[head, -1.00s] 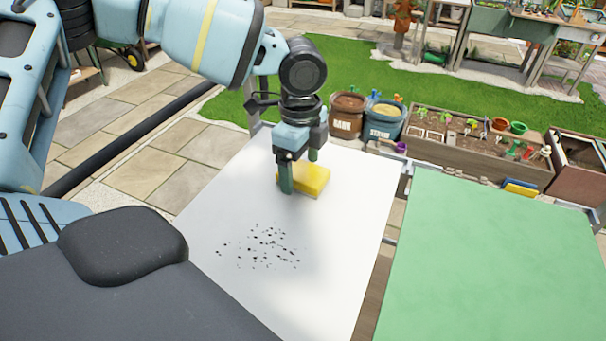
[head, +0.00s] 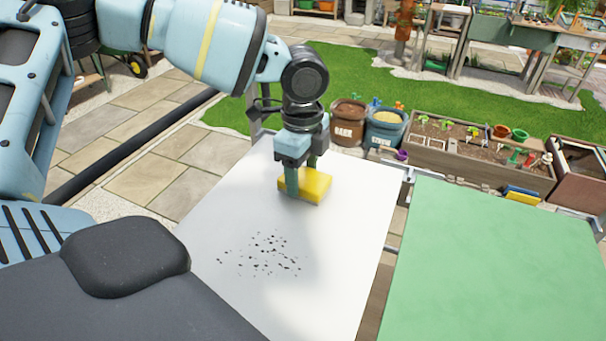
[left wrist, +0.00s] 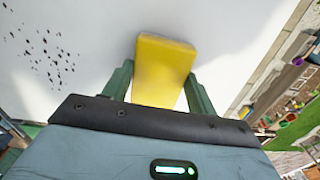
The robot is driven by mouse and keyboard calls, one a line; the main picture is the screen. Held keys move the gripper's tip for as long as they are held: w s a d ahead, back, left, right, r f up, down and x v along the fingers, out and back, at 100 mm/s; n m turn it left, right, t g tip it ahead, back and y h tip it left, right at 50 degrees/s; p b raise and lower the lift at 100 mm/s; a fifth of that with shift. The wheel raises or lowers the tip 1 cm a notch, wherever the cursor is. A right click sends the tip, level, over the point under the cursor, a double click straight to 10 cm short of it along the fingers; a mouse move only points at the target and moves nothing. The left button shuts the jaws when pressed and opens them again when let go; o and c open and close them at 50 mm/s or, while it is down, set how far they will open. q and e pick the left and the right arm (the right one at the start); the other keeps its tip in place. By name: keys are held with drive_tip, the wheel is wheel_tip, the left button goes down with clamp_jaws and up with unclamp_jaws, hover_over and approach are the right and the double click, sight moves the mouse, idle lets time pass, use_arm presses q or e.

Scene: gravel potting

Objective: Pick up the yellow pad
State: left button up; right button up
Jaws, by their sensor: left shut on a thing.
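The yellow pad (head: 313,184) is a thick block at the far part of the white tabletop (head: 330,250). My left gripper (head: 301,188) is over the pad with its fingers pointing down, one on each side of it. In the left wrist view the pad (left wrist: 162,68) sits between the two green fingers (left wrist: 158,88), which are shut on it. I cannot tell whether the pad touches the tabletop or is just above it. My right gripper is not in view.
Dark specks (head: 262,252) lie scattered on the white top, nearer than the pad. A green tabletop (head: 490,270) stands to the right across a gap. Beyond are a bark bucket (head: 347,122), another bucket (head: 384,128) and a wooden planter (head: 450,150).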

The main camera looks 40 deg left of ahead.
use_arm(q)
wheel_tip(320, 180, up, 28)
drive_tip(key=shift+f, duration=0.15)
idle(0.3)
drive_tip(key=o, duration=0.3)
drive_tip(key=shift+c, duration=0.9)
drive_tip(key=shift+f, duration=0.1)
